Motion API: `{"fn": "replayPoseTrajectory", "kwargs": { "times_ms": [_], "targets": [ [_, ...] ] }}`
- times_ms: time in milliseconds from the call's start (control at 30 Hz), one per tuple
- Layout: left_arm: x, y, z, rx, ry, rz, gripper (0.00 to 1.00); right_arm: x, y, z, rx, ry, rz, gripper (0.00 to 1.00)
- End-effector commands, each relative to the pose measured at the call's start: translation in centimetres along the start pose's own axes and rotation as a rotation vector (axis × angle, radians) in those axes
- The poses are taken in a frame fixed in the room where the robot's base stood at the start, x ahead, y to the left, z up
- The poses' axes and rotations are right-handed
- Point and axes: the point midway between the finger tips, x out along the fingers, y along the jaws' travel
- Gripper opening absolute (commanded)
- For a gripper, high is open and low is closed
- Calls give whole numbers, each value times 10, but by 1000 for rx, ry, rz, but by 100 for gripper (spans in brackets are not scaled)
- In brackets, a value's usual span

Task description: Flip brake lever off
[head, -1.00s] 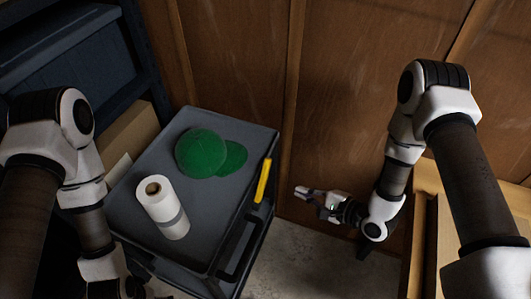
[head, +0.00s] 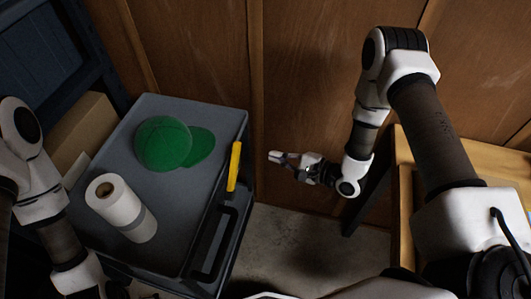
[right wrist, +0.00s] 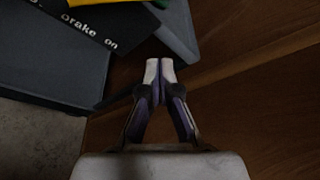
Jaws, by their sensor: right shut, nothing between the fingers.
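The brake lever (head: 234,166) is a yellow bar at the right edge of a grey cart (head: 185,245). In the right wrist view only a strip of yellow (right wrist: 108,2) shows at the top edge, above a black label (right wrist: 85,25) reading "Brake on". My right gripper (head: 273,156) is to the right of the lever, apart from it, beside the cart. In the right wrist view its fingertips (right wrist: 159,64) are together and empty, below the label and the cart's edge. My left arm comes in at the left; its gripper is out of view.
A green cap (head: 163,143) and a white paper roll (head: 122,208) are on the cart top. The cart has a dark handle (head: 212,270) on its near right side. A wooden wall (head: 310,90) stands behind. Concrete floor (head: 290,240) is open right of the cart; a wooden table (head: 407,160) stands farther right.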

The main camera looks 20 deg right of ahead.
Motion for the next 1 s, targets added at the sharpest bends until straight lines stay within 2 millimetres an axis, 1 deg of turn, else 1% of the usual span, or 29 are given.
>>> {"fn": "replayPoseTrajectory", "kwargs": {
  "times_ms": [400, 433, 500, 633, 733, 1000],
  "targets": [
    [-11, 0, 0, 0, 0, 0, 100, 88, 0, 3, -4, -5, 1, 0],
    [-15, 0, 0, 0, 0, 0, 100, 89, -2, 7, -2, -4, 1, 0],
    [-23, 0, 0, 0, 0, 0, 100, 81, -4, 21, 1, -3, 1, 0],
    [-28, 0, 0, 0, 0, 0, 100, 76, -2, 35, 1, -2, 0, 0],
    [-29, 0, 0, 0, 0, 0, 100, 74, -1, 38, 0, -1, 0, 0],
    [-28, 0, 0, 0, 0, 0, 100, 74, 0, 38, -1, -1, -1, 0]
  ]
}}
